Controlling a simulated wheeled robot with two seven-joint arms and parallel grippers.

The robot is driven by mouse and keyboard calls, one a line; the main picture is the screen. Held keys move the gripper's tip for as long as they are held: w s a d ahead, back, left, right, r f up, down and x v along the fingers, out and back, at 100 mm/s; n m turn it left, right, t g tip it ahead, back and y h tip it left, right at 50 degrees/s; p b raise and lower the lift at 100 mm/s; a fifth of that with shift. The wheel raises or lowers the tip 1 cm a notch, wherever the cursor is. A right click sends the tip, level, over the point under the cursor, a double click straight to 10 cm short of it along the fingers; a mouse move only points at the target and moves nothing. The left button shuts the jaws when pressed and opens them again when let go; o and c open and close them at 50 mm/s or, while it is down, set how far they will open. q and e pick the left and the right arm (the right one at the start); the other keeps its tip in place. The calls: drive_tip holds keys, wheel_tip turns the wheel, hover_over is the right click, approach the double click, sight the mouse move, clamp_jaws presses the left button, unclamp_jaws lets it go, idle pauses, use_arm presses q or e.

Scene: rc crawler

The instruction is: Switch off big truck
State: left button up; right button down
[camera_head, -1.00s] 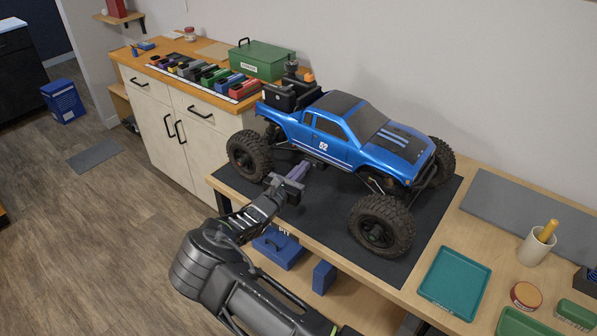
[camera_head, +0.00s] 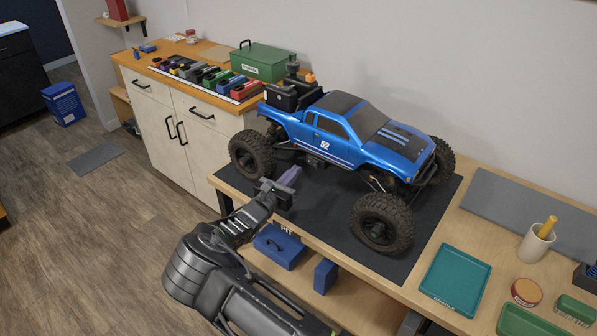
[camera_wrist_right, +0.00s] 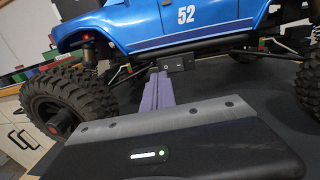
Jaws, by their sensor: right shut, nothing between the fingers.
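The big truck, a blue crawler with number 52 (camera_head: 335,130), stands on a dark mat (camera_head: 330,205) on the workbench. In the right wrist view its blue side (camera_wrist_right: 200,20) fills the top. A small black switch box (camera_wrist_right: 185,61) with pale marks sits low on that side, under the sill. My right gripper (camera_head: 294,174) is shut and empty, its purple fingers pointing at the truck's near side between the wheels. In the wrist view the fingertips (camera_wrist_right: 162,76) overlap the box's left end; I cannot tell whether they touch. My left gripper is out of view.
The truck's big wheels (camera_head: 382,223) flank the gripper's space. A teal tray (camera_head: 455,281) and a cup (camera_head: 536,246) stand at the right of the bench. A blue case (camera_head: 278,247) sits on the shelf below. Several coloured blocks and a green box (camera_head: 263,61) are on the cabinet.

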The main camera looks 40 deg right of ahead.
drive_tip(key=s+a+b, duration=0.1)
drive_tip(key=a+b, duration=0.1)
drive_tip(key=a, duration=0.7)
drive_tip(key=shift+s+a, duration=0.3)
drive_tip(key=shift+a, duration=0.1)
